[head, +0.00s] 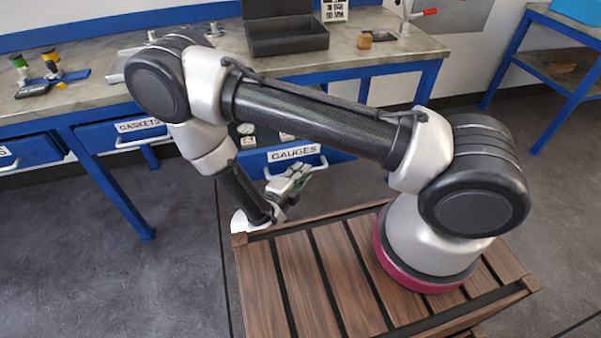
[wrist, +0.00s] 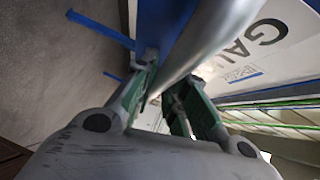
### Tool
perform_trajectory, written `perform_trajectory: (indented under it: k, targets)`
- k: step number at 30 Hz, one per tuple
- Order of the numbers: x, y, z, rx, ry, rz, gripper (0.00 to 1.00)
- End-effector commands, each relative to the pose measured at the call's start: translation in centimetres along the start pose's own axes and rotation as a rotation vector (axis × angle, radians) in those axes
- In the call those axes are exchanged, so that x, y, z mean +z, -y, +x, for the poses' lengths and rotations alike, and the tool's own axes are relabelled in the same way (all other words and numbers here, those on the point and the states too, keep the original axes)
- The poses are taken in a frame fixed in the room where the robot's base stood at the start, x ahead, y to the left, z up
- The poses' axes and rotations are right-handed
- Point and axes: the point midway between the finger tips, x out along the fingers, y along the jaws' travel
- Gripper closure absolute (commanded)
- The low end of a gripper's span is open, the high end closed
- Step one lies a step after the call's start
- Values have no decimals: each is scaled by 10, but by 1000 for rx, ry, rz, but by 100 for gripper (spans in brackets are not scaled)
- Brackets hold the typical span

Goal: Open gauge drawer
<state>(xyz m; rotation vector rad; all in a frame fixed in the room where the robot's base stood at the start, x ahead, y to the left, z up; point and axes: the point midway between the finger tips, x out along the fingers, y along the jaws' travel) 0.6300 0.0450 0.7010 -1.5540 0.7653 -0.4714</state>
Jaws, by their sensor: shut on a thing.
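The gauge drawer (head: 335,158) is blue, with a white GAUGES label, under the bench in the head view. Its front stands out from the bench, and small round gauges (head: 246,129) show behind it. My gripper (head: 297,173) is at the drawer front, just below the label, shut on the drawer's handle (head: 320,166). In the wrist view the silver handle bar (wrist: 192,42) runs between the green-padded fingers of my gripper (wrist: 164,80). The drawer label (wrist: 262,40) is close beside the bar. My arm hides part of the drawer's inside in the head view.
The GASKETS drawer (head: 105,136) and another drawer (head: 28,152) are to the left, with a blue bench leg (head: 118,190) between. The workbench (head: 370,55) carries a black open case (head: 285,40). A blue shelf unit (head: 555,70) stands at right. The floor at left is clear.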

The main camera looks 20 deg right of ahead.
Motion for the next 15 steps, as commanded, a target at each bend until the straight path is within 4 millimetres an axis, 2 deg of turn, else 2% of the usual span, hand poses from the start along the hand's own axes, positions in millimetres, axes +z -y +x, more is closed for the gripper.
perform_trajectory:
  k: [11, 12, 15]
  targets:
    - [1, 0, 0, 2, 1, 1, 100]
    - [1, -1, 0, 2, 1, 1, 81]
    - [0, 0, 0, 2, 1, 1, 65]
